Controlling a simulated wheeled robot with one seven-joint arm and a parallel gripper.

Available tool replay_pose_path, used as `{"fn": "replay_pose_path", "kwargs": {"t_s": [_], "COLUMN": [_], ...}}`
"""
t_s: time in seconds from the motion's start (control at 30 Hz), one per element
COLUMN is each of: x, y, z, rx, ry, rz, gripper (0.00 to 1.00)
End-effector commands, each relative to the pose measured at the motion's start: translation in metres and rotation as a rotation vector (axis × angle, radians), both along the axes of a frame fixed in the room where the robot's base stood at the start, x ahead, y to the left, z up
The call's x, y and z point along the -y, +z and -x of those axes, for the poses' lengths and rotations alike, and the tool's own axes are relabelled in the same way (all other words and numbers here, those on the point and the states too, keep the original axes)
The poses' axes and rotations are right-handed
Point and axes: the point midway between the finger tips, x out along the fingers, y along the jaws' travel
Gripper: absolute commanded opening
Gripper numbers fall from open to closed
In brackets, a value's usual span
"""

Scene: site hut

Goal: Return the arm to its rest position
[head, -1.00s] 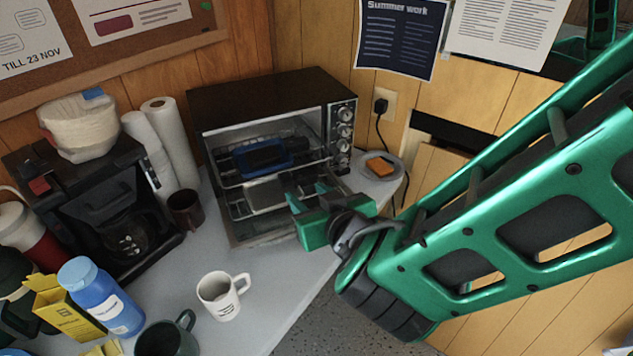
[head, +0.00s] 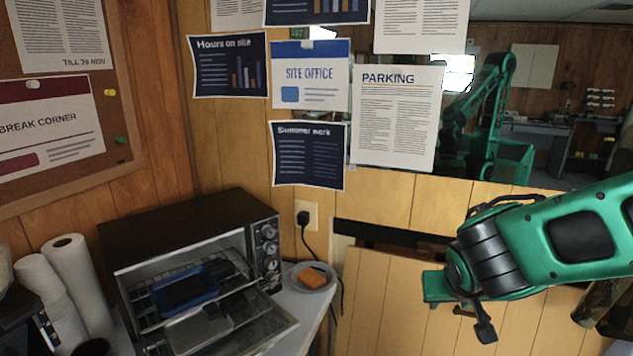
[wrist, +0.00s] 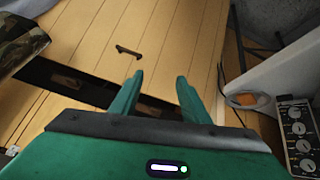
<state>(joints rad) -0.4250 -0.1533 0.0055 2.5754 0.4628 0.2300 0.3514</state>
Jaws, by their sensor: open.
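My green arm (head: 570,235) reaches in from the right in the head view. My gripper (head: 432,290) is at its end, right of the toaster oven and in front of the wood-panelled wall. In the wrist view, my gripper (wrist: 160,85) shows two green fingers spread apart with nothing between them. Beyond the fingers are light wooden panels with a small dark handle (wrist: 128,51).
A toaster oven (head: 190,225) stands on the counter at left, its door down, with a blue-framed item (head: 185,288) inside. A plate (head: 318,283) with an orange item (head: 313,277) lies beside it. Paper rolls (head: 75,270) stand left. A mirror-like opening (head: 550,110) is behind my arm.

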Motion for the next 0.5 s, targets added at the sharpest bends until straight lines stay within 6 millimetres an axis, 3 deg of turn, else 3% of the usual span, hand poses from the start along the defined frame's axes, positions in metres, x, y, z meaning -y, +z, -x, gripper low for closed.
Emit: {"fn": "replay_pose_path", "kwargs": {"t_s": [0.03, 0.2, 0.33, 0.5], "x": [0.026, 0.086, 0.115, 0.131], "y": [0.002, 0.004, 0.009, 0.018], "z": [0.013, 0.070, 0.120, 0.181], "rx": [-0.039, -0.199, -0.312, -0.431], "ry": [-0.059, -0.207, -0.295, -0.369], "rz": [-0.011, -0.072, -0.145, -0.258], "gripper": [0.42, 0.42, 0.42, 0.42]}}
